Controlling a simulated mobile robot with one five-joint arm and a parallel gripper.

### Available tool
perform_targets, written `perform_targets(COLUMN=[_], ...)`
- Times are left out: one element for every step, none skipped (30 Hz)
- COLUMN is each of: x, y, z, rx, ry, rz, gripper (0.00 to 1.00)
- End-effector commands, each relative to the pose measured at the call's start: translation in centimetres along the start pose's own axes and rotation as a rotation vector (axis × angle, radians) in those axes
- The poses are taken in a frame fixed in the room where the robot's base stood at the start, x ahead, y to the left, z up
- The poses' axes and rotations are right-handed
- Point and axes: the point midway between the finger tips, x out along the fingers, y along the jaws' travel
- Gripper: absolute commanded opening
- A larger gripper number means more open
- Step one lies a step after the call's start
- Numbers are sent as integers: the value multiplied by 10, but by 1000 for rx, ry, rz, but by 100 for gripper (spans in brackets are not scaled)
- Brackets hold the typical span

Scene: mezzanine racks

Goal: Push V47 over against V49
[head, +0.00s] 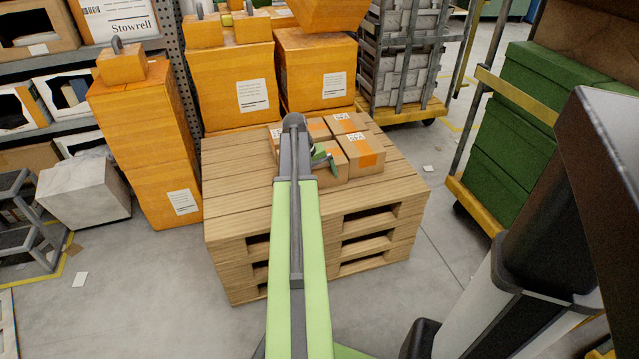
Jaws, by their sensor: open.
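Several small cardboard boxes stand close together on a stack of wooden pallets (240,180). The front right box (366,158) has an orange patch and a white label. The back right box (350,126) also bears a label, and another box (319,128) stands left of it. The labels are too small to read surely, so I cannot tell which box is V47 or V49. My gripper (327,160) is open, low over the boxes at the left of the front right box. My arm hides the boxes on the left in part; contact cannot be told.
Tall orange boxes (148,140) stand left of and behind the pallets. A grey cage cart (405,60) is at the back, and a cart with green crates (535,110) is at the right. The left part of the pallet top is bare.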

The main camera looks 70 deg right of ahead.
Motion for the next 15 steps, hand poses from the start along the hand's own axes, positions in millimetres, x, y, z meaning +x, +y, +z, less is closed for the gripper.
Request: perform_targets(x=[0, 0, 0, 0, 0, 0, 0, 0, 0, 0, 0, 0, 0, 0, 0], y=[0, 0, 0, 0, 0, 0, 0, 0, 0, 0, 0, 0, 0, 0, 0], z=[-4, -6, -5, -4, -4, -4, -4, -4, -5, -5, -6, -6, -6, -7, -7], rx=[0, 0, 0, 0, 0, 0, 0, 0, 0, 0, 0, 0, 0, 0, 0], ry=[1, 1, 1, 1, 1, 1, 1, 1, 1, 0, 0, 1, 1, 1, 1], rz=[0, 0, 0, 0, 0, 0, 0, 0, 0, 0, 0, 0, 0, 0, 0], gripper=[100, 100, 100, 100, 100, 100, 100, 100, 100, 100, 100, 100, 100, 100, 100])
